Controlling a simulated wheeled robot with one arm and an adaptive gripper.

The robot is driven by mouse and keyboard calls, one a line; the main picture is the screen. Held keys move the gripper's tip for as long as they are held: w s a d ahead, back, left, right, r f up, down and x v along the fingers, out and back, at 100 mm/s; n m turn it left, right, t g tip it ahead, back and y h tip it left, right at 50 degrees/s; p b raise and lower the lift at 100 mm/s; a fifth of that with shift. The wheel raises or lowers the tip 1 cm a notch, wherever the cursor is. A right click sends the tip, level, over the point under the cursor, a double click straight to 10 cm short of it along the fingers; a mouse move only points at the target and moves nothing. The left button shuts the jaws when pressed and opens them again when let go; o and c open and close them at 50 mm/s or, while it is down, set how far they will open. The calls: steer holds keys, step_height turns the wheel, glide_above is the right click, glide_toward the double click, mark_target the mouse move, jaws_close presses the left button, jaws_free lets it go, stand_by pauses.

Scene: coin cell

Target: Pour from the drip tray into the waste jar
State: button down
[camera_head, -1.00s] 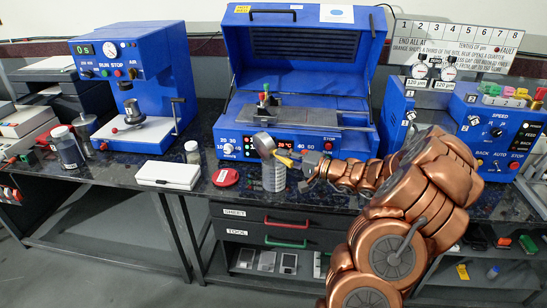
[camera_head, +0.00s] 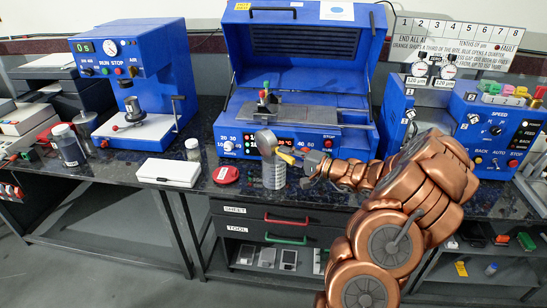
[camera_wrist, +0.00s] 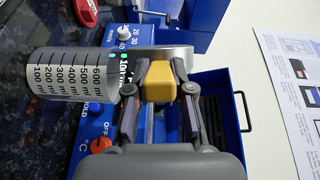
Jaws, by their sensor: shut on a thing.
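My gripper (camera_wrist: 158,92) is shut on the yellow grip of the drip tray (camera_wrist: 158,58), with a finger on each side of it. In the head view, the grey round tray (camera_head: 265,141) is tipped steeply on edge over the mouth of the waste jar (camera_head: 274,174). The jar stands upright on the dark bench. In the wrist view, the jar (camera_wrist: 68,76) is a clear cylinder with ml marks, just beyond the tray's left end. The tray's inside and any liquid cannot be made out.
A red lid (camera_head: 226,175) lies left of the jar. A white case (camera_head: 169,173) and a small bottle (camera_head: 193,150) stand further left. The blue open-lidded machine (camera_head: 300,140) is close behind the jar. The bench's front edge lies just before it.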

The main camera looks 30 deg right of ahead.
steer(key=shift+d+m, duration=0.2)
steer(key=shift+m, duration=0.2)
steer(key=shift+a+n, duration=0.35)
steer(key=shift+n, duration=0.45)
steer(key=shift+a+b, duration=0.15)
steer(key=shift+b, duration=0.4)
steer(key=shift+a+r+n+g+b, duration=0.15)
steer(key=shift+a+n+g+b, duration=0.25)
steer(key=shift+b, duration=0.5)
steer(key=shift+a+r, duration=0.15)
steer(key=shift+r, duration=0.15)
steer(key=shift+b, duration=0.35)
steer(key=shift+a+b, duration=0.15)
steer(key=shift+b, duration=0.3)
steer(key=n+b, duration=0.1)
steer(key=b, duration=0.2)
steer(key=shift+a+f+h, duration=0.1)
steer(key=shift+a+h, duration=0.3)
